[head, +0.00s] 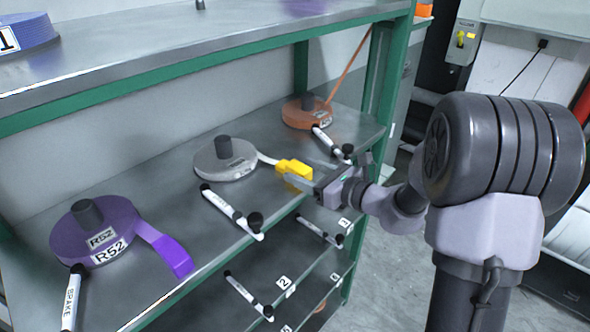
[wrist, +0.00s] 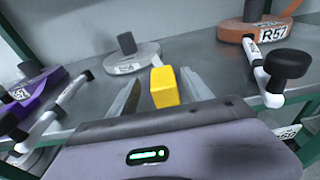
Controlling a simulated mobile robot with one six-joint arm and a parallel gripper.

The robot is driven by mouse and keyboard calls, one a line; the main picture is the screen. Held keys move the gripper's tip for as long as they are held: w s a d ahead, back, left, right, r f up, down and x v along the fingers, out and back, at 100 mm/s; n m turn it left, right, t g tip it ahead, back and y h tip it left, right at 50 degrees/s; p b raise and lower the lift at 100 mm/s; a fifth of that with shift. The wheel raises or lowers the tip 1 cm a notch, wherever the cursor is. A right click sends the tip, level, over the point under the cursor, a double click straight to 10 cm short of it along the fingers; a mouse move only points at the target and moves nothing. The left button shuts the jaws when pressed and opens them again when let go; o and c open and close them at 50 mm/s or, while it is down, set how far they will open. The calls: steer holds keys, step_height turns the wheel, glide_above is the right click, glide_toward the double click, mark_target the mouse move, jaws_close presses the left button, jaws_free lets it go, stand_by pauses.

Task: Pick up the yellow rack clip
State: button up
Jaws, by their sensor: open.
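The yellow rack clip (head: 295,170) is at the end of the white webbing from the grey roll (head: 224,158), on the middle shelf near its front edge. In the wrist view the clip (wrist: 164,88) stands between the two fingers, closer to the right one. My gripper (head: 304,174) is open around the clip. In the wrist view the gripper (wrist: 160,98) has a finger on each side, with a clear gap at the left finger. I cannot tell whether the right finger touches the clip.
A purple roll (head: 97,232) with a purple clip (head: 172,257) lies at left; an orange roll (head: 305,113) lies at right. White brake levers with black knobs (head: 255,221) stick out past the shelf's front edge. An upper shelf (head: 200,50) hangs above.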

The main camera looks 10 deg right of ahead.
mark_target(299, 167)
steer(key=x, duration=0.4)
steer(key=shift+w+r, duration=0.15)
steer(key=shift+w, duration=0.15)
steer(key=shift+s+d, duration=0.15)
steer(key=c, duration=0.3)
jaws_close()
steer(key=shift+r, duration=0.1)
